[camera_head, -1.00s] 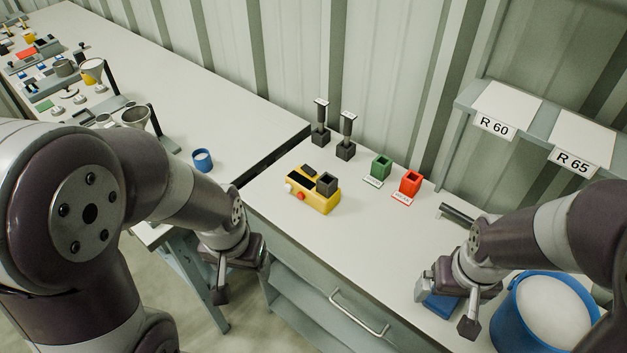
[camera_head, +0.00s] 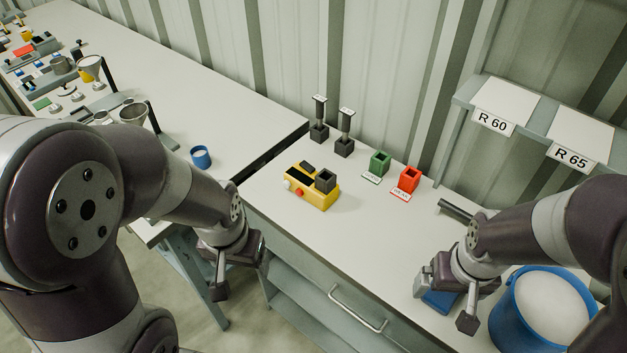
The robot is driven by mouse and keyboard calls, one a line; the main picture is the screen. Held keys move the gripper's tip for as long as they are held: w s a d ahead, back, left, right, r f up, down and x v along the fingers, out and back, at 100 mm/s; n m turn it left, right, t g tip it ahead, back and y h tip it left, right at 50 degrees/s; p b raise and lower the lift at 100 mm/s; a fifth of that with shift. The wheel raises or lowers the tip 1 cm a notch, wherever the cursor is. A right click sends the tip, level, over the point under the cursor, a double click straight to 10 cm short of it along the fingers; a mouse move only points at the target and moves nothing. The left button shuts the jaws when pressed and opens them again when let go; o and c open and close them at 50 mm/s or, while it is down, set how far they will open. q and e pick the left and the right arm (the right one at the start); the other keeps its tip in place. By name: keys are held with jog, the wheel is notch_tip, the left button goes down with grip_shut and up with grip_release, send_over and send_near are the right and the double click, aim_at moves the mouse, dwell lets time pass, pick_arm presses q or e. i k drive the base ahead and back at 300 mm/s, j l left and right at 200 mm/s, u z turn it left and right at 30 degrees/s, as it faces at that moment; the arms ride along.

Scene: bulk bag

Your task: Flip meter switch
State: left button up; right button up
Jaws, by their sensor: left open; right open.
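The yellow meter (camera_head: 318,202) sits on the near part of the table. It has a black display (camera_head: 300,173), a dark square socket (camera_head: 325,180), a red knob or button (camera_head: 299,192) and a white one (camera_head: 286,185) on its near side. Which of these is the switch I cannot tell. My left gripper (camera_head: 232,284) is open and empty in front of the table edge, left of and nearer than the meter. My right gripper (camera_head: 440,302) is open, to the right of the meter near the front edge, above a blue object (camera_head: 440,301) that it partly hides.
A green holder (camera_head: 379,163) and a red holder (camera_head: 409,179) stand right of the meter. Two dark stands (camera_head: 319,133) are behind it. A blue bucket (camera_head: 549,312) of white material is at the right. A blue cup (camera_head: 201,157) is on the left table. A shelf carries R 60 and R 65 labels.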

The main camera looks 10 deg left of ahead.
aim_at(304, 163)
jog(key=z, duration=1.3)
jog(key=k+j+z, duration=0.1)
jog(key=j+z, duration=0.25)
jog(key=j, duration=1.1)
